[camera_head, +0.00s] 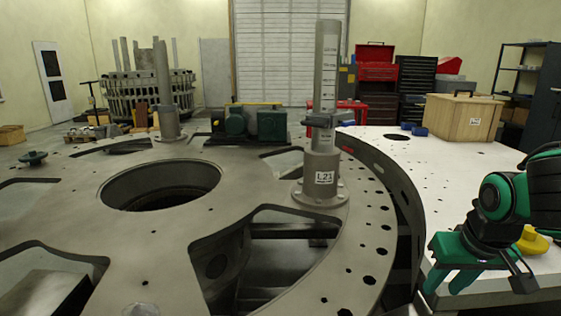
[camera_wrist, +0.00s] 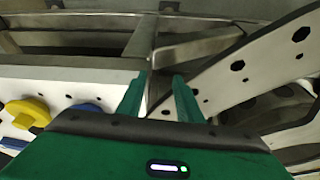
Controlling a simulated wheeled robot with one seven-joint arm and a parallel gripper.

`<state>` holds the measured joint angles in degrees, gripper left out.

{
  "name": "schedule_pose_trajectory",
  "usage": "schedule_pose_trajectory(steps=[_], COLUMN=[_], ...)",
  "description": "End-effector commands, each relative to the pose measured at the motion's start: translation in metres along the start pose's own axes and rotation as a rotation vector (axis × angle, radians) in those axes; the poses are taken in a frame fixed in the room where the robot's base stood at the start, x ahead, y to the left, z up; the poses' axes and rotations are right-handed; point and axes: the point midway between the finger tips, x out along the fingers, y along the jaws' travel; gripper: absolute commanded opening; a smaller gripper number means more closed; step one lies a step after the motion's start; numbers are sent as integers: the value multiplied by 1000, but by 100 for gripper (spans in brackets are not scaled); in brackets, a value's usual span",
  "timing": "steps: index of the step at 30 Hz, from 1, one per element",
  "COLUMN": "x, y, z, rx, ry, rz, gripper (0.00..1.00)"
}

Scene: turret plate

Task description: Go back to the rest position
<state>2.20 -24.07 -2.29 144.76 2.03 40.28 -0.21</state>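My gripper (camera_head: 446,284) hangs at the right in the head view, over the near part of the white table (camera_head: 462,163). Its green fingers point down. In the wrist view my gripper (camera_wrist: 158,84) shows two green fingers with a clear gap and nothing between them. The big grey turret plate (camera_head: 245,185) fills the left and middle of the head view. It also shows with its holes at the right of the wrist view (camera_wrist: 225,83).
A wooden crate (camera_head: 462,118) stands on the table's far side. The table's middle is mostly clear.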

Motion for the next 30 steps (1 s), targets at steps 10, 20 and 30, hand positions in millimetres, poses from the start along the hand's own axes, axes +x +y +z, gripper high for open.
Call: schedule_pose_trajectory(steps=[10,20,30], x=[-13,-28,-28], y=[67,94,94], z=[70,129,129], rx=[255,450,450], ry=[-178,-320,-320], rz=[56,60,60], gripper=[33,33,33])
